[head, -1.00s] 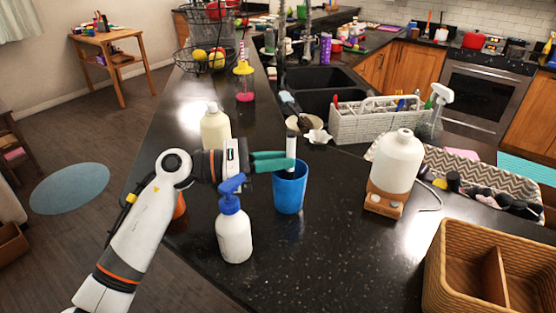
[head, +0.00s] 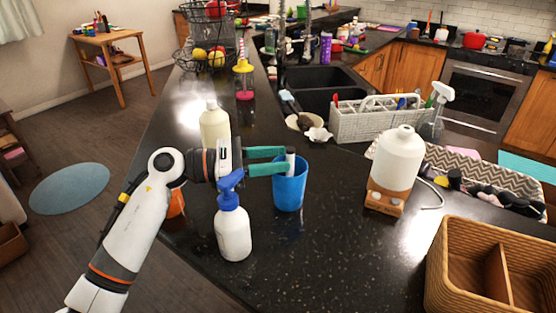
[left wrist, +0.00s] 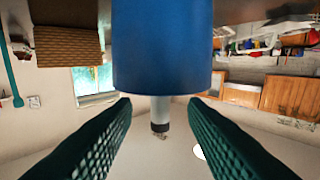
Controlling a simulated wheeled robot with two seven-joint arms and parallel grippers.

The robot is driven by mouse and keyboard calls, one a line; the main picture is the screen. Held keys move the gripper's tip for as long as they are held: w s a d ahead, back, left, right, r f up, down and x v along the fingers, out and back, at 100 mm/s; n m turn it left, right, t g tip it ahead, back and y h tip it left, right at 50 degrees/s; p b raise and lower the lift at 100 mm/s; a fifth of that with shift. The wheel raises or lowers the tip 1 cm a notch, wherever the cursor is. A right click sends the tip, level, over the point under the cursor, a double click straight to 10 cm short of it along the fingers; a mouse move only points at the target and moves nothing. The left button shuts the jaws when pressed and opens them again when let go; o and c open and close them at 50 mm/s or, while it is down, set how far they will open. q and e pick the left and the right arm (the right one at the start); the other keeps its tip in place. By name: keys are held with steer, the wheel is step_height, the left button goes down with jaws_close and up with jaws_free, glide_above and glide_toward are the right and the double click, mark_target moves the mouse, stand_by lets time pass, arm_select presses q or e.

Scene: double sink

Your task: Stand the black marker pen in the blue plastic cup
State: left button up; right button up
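The blue plastic cup (head: 289,190) stands upright on the dark counter. The marker pen (head: 290,162) stands in it, its pale upper part showing above the rim and its lower part hidden inside. In the left wrist view, which is upside down, the cup (left wrist: 163,45) is at the top and the pen (left wrist: 161,110) sticks out of it with a dark end. My left gripper (head: 286,160) is open at the cup's rim, its green fingers on either side of the pen. In the wrist view gaps show between pen and fingers (left wrist: 160,112). My right gripper is not in view.
A white spray bottle (head: 233,232) with a blue head stands just below my left gripper. A cream bottle (head: 215,128) stands behind it. A large white bottle (head: 397,160) on a wooden base is to the right. The front counter below the cup is clear.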

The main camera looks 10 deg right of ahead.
arm_select(q)
steer(key=a+b, duration=0.4)
steer(key=a, duration=0.7)
steer(key=shift+w, duration=0.15)
